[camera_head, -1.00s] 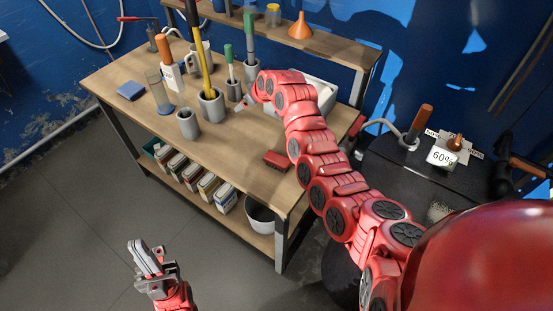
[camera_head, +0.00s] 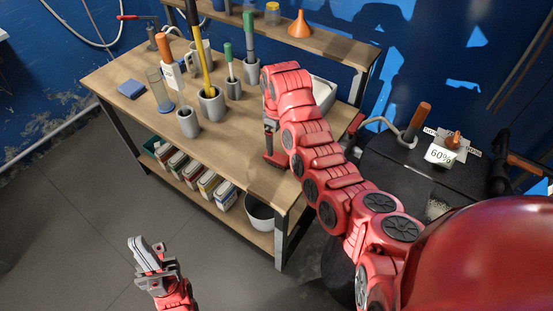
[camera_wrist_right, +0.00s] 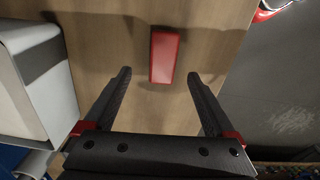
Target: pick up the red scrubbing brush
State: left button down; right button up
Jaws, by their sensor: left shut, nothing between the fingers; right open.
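The red scrubbing brush (camera_wrist_right: 164,57) lies on the wooden table. In the right wrist view it sits just beyond and between the two open fingertips of my right gripper (camera_wrist_right: 158,76), with nothing held. In the head view my right gripper (camera_head: 270,138) points down above the brush (camera_head: 275,161), which is partly hidden by the gripper and arm. Whether the fingers touch the brush cannot be told, but they appear apart from it. My left gripper (camera_head: 140,245) is shut and empty, over the floor in front of the table.
Grey holders (camera_head: 211,105) with tools stand on the table to the left of my right arm. A white container (camera_wrist_right: 32,85) is beside the right gripper. A blue sponge (camera_head: 131,90) lies at the far left. The table's front edge is close to the brush.

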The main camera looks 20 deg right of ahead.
aim_at(276, 156)
notch_tip(276, 156, down, 2)
jog(key=shift+f+p, duration=0.1)
jog(key=shift+p, duration=0.35)
jog(key=shift+s+f, duration=0.1)
jog(key=shift+f, duration=0.1)
jog(key=f+p, duration=0.2)
jog(key=f, duration=0.1)
jog(key=shift+s+a+f, duration=0.15)
jog(key=shift+s+f, duration=0.05)
jog(key=shift+f, duration=0.7)
grip_shut()
jog(key=shift+w+r, duration=0.1)
